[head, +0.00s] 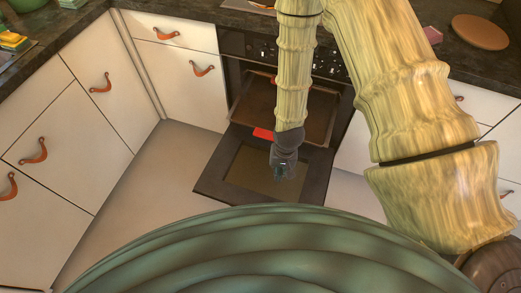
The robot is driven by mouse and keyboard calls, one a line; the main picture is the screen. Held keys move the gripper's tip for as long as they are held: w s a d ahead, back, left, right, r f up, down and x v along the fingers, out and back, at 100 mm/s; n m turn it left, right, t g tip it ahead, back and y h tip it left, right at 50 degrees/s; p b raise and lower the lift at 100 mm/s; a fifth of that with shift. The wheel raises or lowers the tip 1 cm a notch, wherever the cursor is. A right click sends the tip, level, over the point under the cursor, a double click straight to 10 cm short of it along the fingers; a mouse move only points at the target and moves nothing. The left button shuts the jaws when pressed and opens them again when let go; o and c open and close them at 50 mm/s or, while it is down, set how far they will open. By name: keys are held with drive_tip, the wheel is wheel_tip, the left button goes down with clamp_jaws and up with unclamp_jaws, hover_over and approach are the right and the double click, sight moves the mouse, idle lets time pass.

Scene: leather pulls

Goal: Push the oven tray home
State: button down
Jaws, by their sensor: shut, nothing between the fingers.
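The oven (262,47) stands in the cabinet row with its dark door (215,182) lowered open. The oven tray (316,127) is a brown, shallow pan that sits partly out of the oven, above the door's inner side. A red piece (263,134) shows at the tray's front edge, left of my arm. My gripper (286,176) is shut and empty, pointing down over the open door in front of the tray. My arm hides the middle of the tray. I cannot tell whether the gripper touches anything.
White cabinets with leather pulls (104,83) stand to the left, and more cabinets (357,157) stand to the right. A dark counter (85,24) runs above, with a round wooden board (480,32) at right. The floor (150,195) left of the door is clear.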

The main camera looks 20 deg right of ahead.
sight(271, 120)
drive_tip(key=w+a+m+b, duration=0.35)
drive_tip(key=w+b, duration=0.85)
drive_tip(key=w, duration=0.5)
wheel_tip(271, 120, down, 10)
drive_tip(key=w+d+b, duration=0.2)
drive_tip(key=w, duration=0.1)
drive_tip(key=shift+d+r+h, duration=0.15)
drive_tip(key=shift+r+h, duration=0.05)
drive_tip(key=shift+h, duration=0.2)
drive_tip(key=shift+n, duration=0.25)
drive_tip(key=w+d, duration=0.2)
drive_tip(key=w, duration=0.2)
drive_tip(key=w+d+p, duration=0.1)
drive_tip(key=w+d, duration=0.2)
drive_tip(key=w, duration=0.1)
drive_tip(key=w+d+p, duration=0.1)
drive_tip(key=w+d, duration=0.2)
drive_tip(key=w, duration=0.1)
drive_tip(key=shift+d, duration=0.1)
drive_tip(key=shift+s, duration=0.1)
